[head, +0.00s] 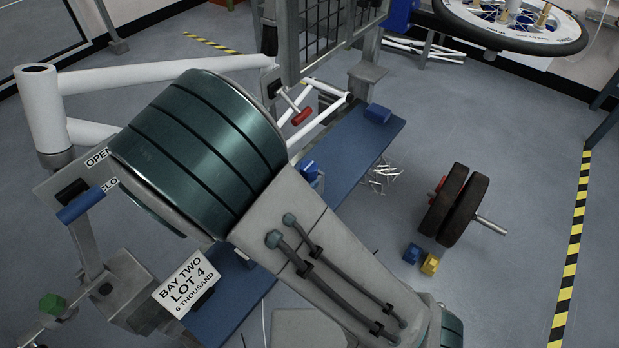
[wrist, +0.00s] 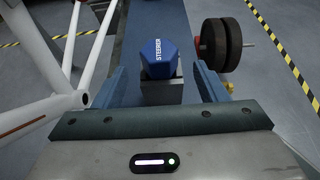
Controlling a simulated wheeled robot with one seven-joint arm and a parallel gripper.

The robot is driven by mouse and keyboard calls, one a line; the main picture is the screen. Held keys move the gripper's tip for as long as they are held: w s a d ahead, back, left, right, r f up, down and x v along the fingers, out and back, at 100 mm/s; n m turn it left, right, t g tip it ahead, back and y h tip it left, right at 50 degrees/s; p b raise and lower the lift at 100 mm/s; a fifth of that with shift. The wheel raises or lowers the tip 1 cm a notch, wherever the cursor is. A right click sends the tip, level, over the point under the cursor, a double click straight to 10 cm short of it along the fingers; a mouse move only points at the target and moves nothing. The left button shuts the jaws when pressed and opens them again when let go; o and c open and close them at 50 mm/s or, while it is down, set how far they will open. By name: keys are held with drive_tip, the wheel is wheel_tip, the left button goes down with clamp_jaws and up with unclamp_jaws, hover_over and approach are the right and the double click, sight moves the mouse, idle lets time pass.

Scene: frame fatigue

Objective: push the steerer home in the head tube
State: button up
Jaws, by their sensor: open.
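The steerer (wrist: 158,58) is a blue, hexagonal-faced piece lettered STEERER, standing by a grey block in the wrist view. My gripper (wrist: 168,70) is open, with one blue finger to the left and one to the right of the steerer. I see gaps on both sides; whether the fingers reach its depth I cannot tell. In the head view my own arm hides the gripper. The head tube (head: 42,115) is an upright, open-topped white tube at the far left of the head view, joined to white frame tubes (head: 160,72).
A long blue bench (head: 365,145) runs beneath my arm. A blue-handled lever (head: 80,205) stands by an OPEN label near the head tube. Dark weight discs (head: 465,205), blue and yellow blocks (head: 430,264) lie on the floor at right. A wheel (head: 515,22) hangs at upper right.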

sight(309, 166)
drive_tip(key=x, duration=0.3)
drive_tip(key=b+x, duration=0.1)
drive_tip(key=x, duration=0.1)
drive_tip(key=shift+w+d+r, duration=0.1)
drive_tip(key=shift+w+r, duration=0.1)
drive_tip(key=shift+r, duration=0.15)
drive_tip(key=shift+c, duration=0.4)
drive_tip(key=c, duration=1.2)
wheel_tip(309, 166, up, 10)
drive_tip(key=p, duration=0.3)
drive_tip(key=o, duration=0.6)
drive_tip(key=shift+c, duration=1)
